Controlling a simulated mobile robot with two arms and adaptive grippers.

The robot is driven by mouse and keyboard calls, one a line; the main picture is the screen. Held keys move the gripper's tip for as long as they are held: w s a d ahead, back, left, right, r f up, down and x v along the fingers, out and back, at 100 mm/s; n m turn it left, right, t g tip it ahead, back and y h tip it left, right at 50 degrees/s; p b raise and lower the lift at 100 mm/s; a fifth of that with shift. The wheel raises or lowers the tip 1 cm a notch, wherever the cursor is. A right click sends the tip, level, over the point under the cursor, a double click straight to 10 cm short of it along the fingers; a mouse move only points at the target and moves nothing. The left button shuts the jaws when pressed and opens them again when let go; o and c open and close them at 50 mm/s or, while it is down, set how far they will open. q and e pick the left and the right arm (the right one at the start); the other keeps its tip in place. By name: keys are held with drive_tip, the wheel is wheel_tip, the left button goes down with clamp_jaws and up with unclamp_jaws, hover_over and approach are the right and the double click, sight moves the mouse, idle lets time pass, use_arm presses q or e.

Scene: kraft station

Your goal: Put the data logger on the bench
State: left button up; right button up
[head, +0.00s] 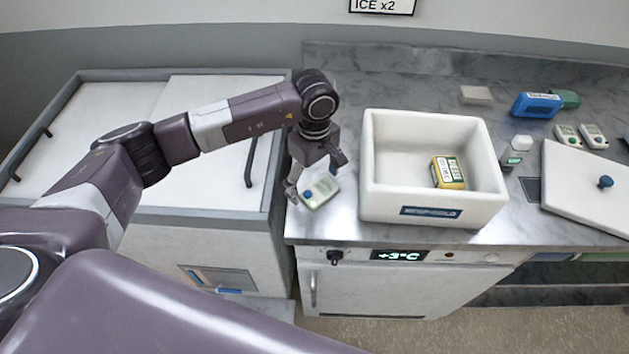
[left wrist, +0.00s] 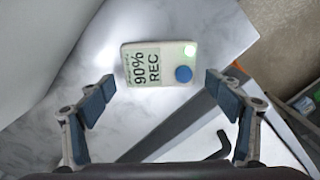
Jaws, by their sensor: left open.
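The data logger (head: 321,191) is a small pale case with a blue button, lying on the grey marble bench (head: 345,85) close to its front left corner. In the left wrist view the data logger (left wrist: 158,63) shows "90% REC" on its label, a blue button and a small green light. My left gripper (head: 315,175) is above it, pointing down. In the left wrist view my left gripper (left wrist: 160,86) is open, its blue-padded fingers apart, with the logger just beyond the tips and nothing held. My right gripper is not in view.
A white open box (head: 375,130) with a yellow pack (head: 448,172) inside stands right of the logger. A white lid (head: 585,185), a capped bottle (head: 516,152), a blue pack (head: 537,105) and two small devices (head: 567,135) are further right. A lidded chest (head: 120,100) adjoins the bench's left edge.

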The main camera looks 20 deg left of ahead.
sight(315, 186)
use_arm(q)
wheel_tip(315, 186, up, 12)
drive_tip(key=b, duration=0.4)
drive_tip(key=shift+b, duration=0.3)
